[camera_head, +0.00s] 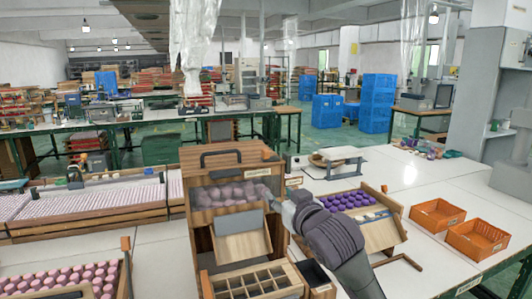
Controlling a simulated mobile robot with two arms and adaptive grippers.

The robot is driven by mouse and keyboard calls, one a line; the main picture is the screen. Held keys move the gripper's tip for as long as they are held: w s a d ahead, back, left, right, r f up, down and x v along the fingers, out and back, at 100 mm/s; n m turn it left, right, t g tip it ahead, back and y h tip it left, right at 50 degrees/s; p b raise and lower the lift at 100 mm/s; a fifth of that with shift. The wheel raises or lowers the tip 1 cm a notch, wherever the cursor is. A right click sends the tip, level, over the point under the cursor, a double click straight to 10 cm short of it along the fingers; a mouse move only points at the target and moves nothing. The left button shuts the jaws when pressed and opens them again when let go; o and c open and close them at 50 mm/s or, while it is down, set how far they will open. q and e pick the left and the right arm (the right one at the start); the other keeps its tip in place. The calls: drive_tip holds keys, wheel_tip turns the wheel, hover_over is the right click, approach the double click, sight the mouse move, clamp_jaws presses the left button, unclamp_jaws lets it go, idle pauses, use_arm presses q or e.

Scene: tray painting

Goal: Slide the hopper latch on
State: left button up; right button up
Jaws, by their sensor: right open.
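The wooden hopper (196,160) stands upright at the middle of the table, with a black handle on top. Pink round pieces (228,194) show behind its front window. A grey plate (238,222) and a sloping wooden chute sit below them. My right gripper (266,193) is at the right front edge of the hopper, its arm coming from the lower right. It looks empty, and its fingers are small and partly merge with the hopper behind. I cannot make out the latch clearly; the gripper covers part of that edge. My left gripper is not in view.
A divided wooden tray (240,294) sits before the hopper. A rack of purple pieces (346,201) is to the right, behind my arm. Two orange bins (437,217) are farther right. A tray of pink pieces (70,283) is at lower left. White tabletop is clear between rack and bins.

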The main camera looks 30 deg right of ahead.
drive_tip(key=t+h, duration=0.1)
approach(267, 152)
drive_tip(key=s, duration=0.3)
drive_tip(key=shift+m, duration=0.3)
drive_tip(key=p+x, duration=0.1)
drive_tip(key=x, duration=0.3)
drive_tip(key=p+x, duration=0.1)
drive_tip(key=x, duration=0.3)
drive_tip(key=p+x, duration=0.1)
drive_tip(key=x, duration=0.4)
drive_tip(key=shift+w+a, duration=0.15)
drive_tip(key=shift+a, duration=0.15)
drive_tip(key=shift+c, duration=0.2)
clamp_jaws()
